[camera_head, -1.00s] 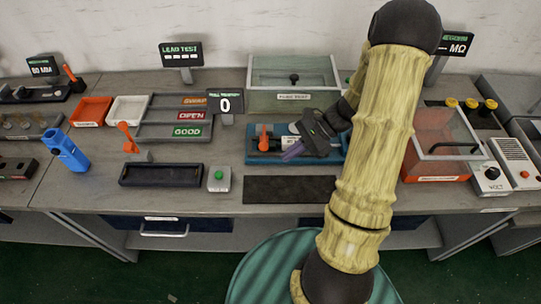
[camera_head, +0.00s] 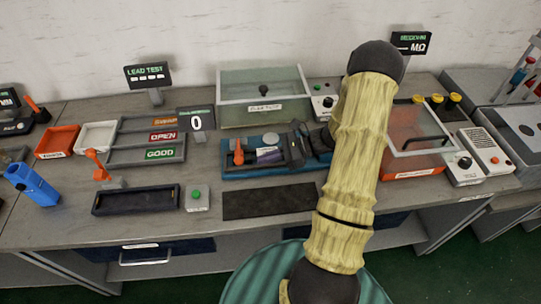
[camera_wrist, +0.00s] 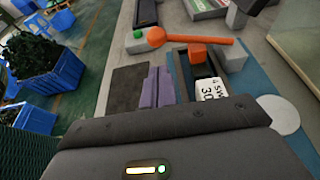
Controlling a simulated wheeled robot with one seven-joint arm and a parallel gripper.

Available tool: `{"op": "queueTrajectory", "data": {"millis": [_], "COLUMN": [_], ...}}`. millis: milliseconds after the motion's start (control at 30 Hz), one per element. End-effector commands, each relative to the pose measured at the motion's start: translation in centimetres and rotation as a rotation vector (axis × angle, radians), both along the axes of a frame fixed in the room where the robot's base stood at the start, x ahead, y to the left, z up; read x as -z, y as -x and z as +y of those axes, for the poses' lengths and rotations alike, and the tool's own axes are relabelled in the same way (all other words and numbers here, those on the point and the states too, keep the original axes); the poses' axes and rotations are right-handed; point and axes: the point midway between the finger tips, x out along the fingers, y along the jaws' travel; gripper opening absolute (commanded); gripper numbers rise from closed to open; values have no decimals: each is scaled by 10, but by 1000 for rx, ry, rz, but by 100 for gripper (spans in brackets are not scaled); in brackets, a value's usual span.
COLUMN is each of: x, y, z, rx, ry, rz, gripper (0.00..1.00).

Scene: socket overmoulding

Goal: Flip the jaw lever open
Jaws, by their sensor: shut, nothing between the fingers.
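A blue fixture (camera_head: 230,174) sits on the bench with an orange lever (camera_head: 238,151) at its left end. In the wrist view the orange lever (camera_wrist: 205,42) shows a round knob and an arm over an orange block. My gripper (camera_head: 258,156) is over the fixture, to the right of the lever. Its purple fingers (camera_wrist: 155,78) are together and empty, apart from the lever in the wrist view. The dark gripper body hides part of the fixture's right side.
A dark mat (camera_head: 268,202) lies in front of the fixture. A clear-lidded box (camera_head: 264,108) stands behind it, and a red box (camera_head: 412,173) to the right. A green-button box (camera_head: 196,198), dark tray (camera_head: 135,202) and another orange lever (camera_head: 97,165) are left.

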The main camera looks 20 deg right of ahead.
Motion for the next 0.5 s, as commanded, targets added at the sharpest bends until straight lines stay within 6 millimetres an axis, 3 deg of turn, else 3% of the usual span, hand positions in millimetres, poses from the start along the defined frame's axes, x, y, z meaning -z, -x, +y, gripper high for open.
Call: {"op": "queueTrajectory", "data": {"millis": [300, 500], "x": [16, 21], "y": [-15, -19], "z": [49, 60], "rx": [-3, -1], "ry": [-2, -1], "rz": [1, -1], "gripper": [0, 0]}}
